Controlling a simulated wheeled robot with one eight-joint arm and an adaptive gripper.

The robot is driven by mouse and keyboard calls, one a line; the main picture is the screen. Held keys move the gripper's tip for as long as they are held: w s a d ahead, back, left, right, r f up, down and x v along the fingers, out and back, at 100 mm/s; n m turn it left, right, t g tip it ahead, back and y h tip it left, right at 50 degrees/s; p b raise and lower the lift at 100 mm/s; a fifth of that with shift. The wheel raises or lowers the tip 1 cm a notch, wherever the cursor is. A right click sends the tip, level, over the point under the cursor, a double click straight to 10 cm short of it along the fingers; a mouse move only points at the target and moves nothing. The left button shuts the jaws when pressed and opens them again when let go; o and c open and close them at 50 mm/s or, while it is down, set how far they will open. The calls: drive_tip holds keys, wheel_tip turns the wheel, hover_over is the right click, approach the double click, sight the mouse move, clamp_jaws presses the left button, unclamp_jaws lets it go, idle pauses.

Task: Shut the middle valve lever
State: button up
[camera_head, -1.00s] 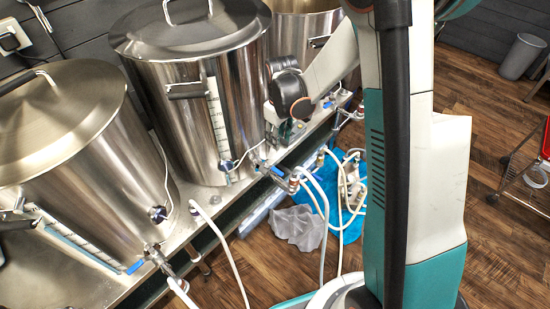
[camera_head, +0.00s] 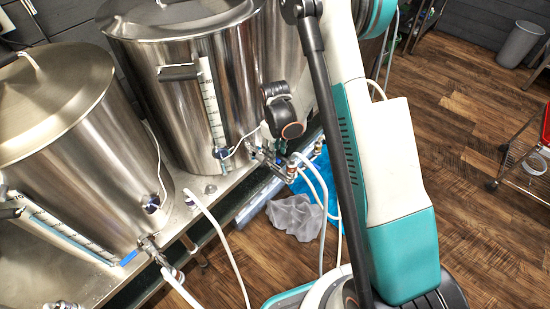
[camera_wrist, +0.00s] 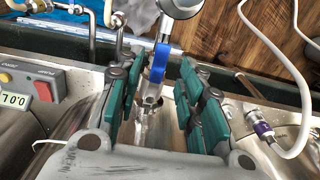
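The middle kettle (camera_head: 185,90) is a tall steel pot with a level scale, and its valve (camera_head: 265,155) sits low on its front right side. In the wrist view the blue valve lever (camera_wrist: 160,63) lies roughly along the steel valve body (camera_wrist: 149,92). My gripper (camera_wrist: 162,72) is open, with one teal-padded finger on each side of the lever. I cannot tell whether either finger touches it. In the head view the dark wrist (camera_head: 284,116) is just above the valve, and the fingers and middle lever are hard to make out.
The left kettle (camera_head: 75,150) has its own blue lever (camera_head: 129,258). White hoses (camera_head: 225,245) hang from the bench edge. A grey cloth (camera_head: 295,217) and blue sheet lie on the floor. A control box (camera_wrist: 30,88) is at left in the wrist view. A red-topped cart (camera_head: 530,165) stands right.

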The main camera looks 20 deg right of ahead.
drive_tip(key=shift+f+b, duration=0.35)
drive_tip(key=shift+f, duration=1.05)
clamp_jaws()
